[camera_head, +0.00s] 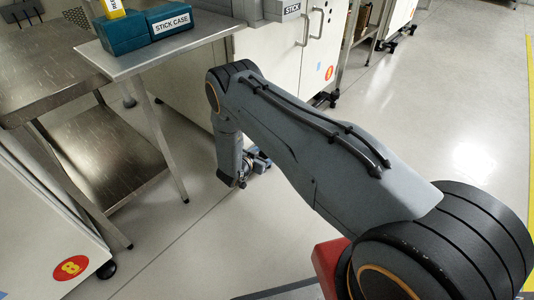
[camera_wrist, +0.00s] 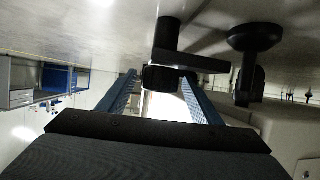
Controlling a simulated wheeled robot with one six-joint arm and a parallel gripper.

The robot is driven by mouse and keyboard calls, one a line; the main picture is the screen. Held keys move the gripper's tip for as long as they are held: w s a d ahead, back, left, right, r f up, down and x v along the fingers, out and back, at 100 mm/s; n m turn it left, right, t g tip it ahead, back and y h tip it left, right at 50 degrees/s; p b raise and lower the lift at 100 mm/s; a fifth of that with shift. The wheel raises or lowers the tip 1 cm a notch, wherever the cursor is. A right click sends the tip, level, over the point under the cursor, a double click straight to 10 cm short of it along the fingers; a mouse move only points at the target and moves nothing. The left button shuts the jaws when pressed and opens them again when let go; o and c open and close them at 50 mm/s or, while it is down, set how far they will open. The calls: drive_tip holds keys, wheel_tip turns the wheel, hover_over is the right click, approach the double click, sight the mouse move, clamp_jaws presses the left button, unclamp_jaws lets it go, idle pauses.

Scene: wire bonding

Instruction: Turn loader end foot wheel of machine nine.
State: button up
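My gripper (camera_head: 262,162) hangs low over the floor in front of that cabinet. In the wrist view its two blue fingers (camera_wrist: 160,78) stand apart, open. A short black ribbed cylinder (camera_wrist: 161,77), apparently the foot wheel, shows between or just beyond the fingertips. A black arm joins it to a black post (camera_wrist: 168,34). Contact with the fingers cannot be told.
Right of it in the wrist view is a black foot (camera_wrist: 255,38) with a round disc. In the head view, a metal table (camera_head: 160,55) with a teal stick case (camera_head: 170,22) stands left of my arm. A cabinet labelled 8 (camera_head: 40,225) is lower left. Floor at right is clear.

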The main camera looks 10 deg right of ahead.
drive_tip(key=p+v, duration=0.3)
drive_tip(key=v, duration=0.4)
drive_tip(key=shift+s+a, duration=0.25)
drive_tip(key=shift+s, duration=0.05)
drive_tip(key=shift+r, duration=0.15)
